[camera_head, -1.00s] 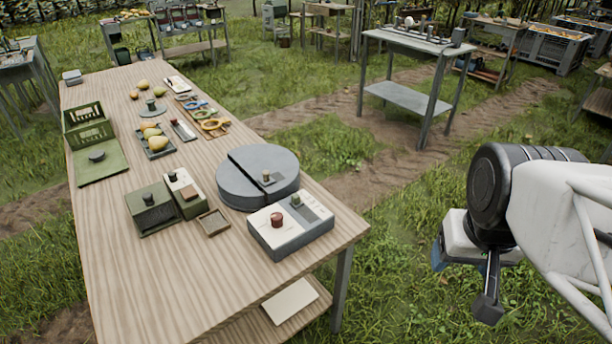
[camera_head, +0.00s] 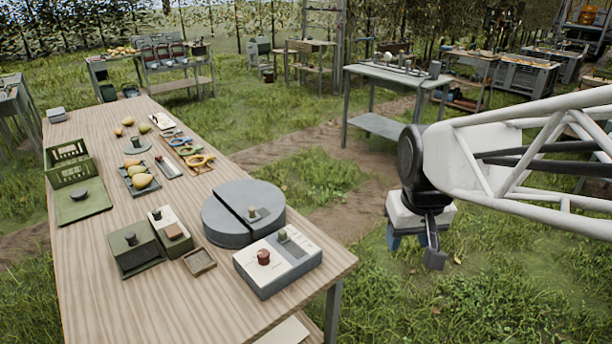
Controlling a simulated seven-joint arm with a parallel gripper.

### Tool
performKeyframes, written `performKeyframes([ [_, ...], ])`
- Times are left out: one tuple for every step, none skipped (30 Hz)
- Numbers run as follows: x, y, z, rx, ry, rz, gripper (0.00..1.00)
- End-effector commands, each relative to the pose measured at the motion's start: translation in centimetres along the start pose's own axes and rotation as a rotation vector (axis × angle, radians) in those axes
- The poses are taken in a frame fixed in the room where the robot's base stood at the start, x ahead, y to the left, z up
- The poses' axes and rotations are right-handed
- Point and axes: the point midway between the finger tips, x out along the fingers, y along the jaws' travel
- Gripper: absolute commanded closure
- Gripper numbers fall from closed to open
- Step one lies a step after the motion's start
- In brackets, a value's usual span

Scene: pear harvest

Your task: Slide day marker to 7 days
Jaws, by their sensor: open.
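A white and grey box (camera_head: 277,264) sits near the front right corner of the wooden table. It has a red-brown knob (camera_head: 263,257) and a small green knob (camera_head: 283,235) beside a printed strip too small to read. A narrow grey-and-white strip with a dark piece (camera_head: 168,167) lies farther back. I cannot tell which of these parts is the day marker.
A round grey split disc (camera_head: 243,208) stands behind the box. A small wooden tray (camera_head: 200,262), a green box (camera_head: 135,249) and a cream-topped box (camera_head: 170,230) stand to its left. Pears lie in a tray (camera_head: 139,181). The table's front left is clear.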

Motion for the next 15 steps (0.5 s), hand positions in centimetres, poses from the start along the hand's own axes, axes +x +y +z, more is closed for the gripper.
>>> performKeyframes([
  [0.4, -0.4, -1.1, -0.019, -0.008, -0.003, 0.49],
  [0.6, -0.6, -1.8, -0.029, -0.011, -0.004, 0.49],
  [0.8, -0.9, -2.6, -0.042, -0.015, -0.006, 0.49],
  [1.0, -1.1, -3.2, -0.052, -0.018, -0.007, 0.49],
  [1.3, -1.3, -3.8, -0.063, -0.021, -0.009, 0.49],
  [1.5, -1.7, -4.7, -0.078, -0.024, -0.010, 0.49],
  [1.8, -1.9, -5.3, -0.088, -0.028, -0.012, 0.49],
  [2.0, -2.1, -5.8, -0.098, -0.031, -0.013, 0.49],
  [2.3, -2.5, -6.7, -0.111, -0.034, -0.015, 0.49],
  [2.6, -2.8, -7.3, -0.122, -0.036, -0.016, 0.49],
  [2.9, -3.0, -7.9, -0.133, -0.039, -0.017, 0.49],
  [3.3, -3.4, -8.7, -0.147, -0.043, -0.019, 0.49],
  [3.5, -3.7, -9.3, -0.157, -0.045, -0.020, 0.49],
  [3.9, -4.0, -9.9, -0.167, -0.048, -0.021, 0.49],
  [4.3, -4.4, -10.6, -0.181, -0.052, -0.023, 0.49],
])
